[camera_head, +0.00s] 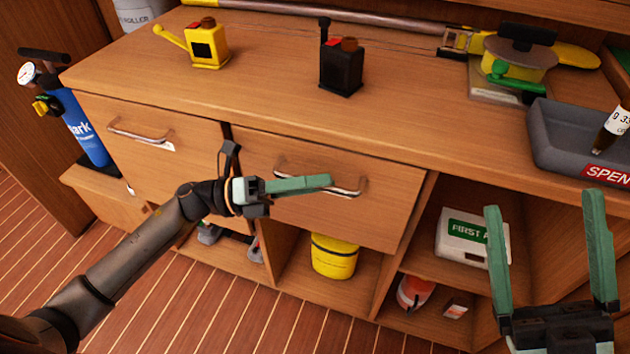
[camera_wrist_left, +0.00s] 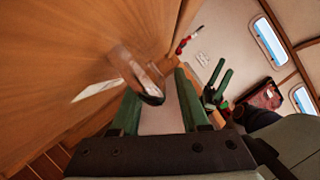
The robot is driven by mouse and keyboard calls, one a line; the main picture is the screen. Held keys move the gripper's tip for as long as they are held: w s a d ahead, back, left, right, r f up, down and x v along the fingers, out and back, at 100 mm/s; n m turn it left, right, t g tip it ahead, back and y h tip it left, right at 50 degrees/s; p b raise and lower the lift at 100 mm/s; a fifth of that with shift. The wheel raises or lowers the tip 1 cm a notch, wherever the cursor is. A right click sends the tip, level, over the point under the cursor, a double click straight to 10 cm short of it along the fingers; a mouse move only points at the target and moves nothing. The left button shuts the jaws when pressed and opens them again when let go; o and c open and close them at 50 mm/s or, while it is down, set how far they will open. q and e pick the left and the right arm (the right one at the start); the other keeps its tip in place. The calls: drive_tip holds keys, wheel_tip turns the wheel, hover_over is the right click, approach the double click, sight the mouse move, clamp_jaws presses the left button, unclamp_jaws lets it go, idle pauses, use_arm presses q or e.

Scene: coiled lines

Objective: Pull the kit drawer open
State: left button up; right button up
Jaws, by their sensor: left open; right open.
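Two wooden drawers sit side by side under the counter, both looking closed: the left drawer (camera_head: 175,165) and the right drawer (camera_head: 385,215), each with a metal bar handle. No readable label shows which is the kit drawer. My left gripper (camera_head: 318,183) is at the right drawer's handle (camera_head: 350,192), covering part of it. In the left wrist view, the handle (camera_wrist_left: 150,92) lies between the open green fingers (camera_wrist_left: 160,92); I cannot tell whether they touch it. My right gripper (camera_head: 540,225) is open and empty, in front of the right-hand shelves.
A yellow bucket (camera_head: 334,258) and a first aid box (camera_head: 468,238) stand on the shelves below. The counter holds a yellow can (camera_head: 208,45), a black can (camera_head: 341,70) and a grey tray (camera_head: 560,145). The floor in front is clear.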

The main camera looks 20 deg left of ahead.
use_arm(q)
clamp_jaws()
idle(0.4)
idle(1.1)
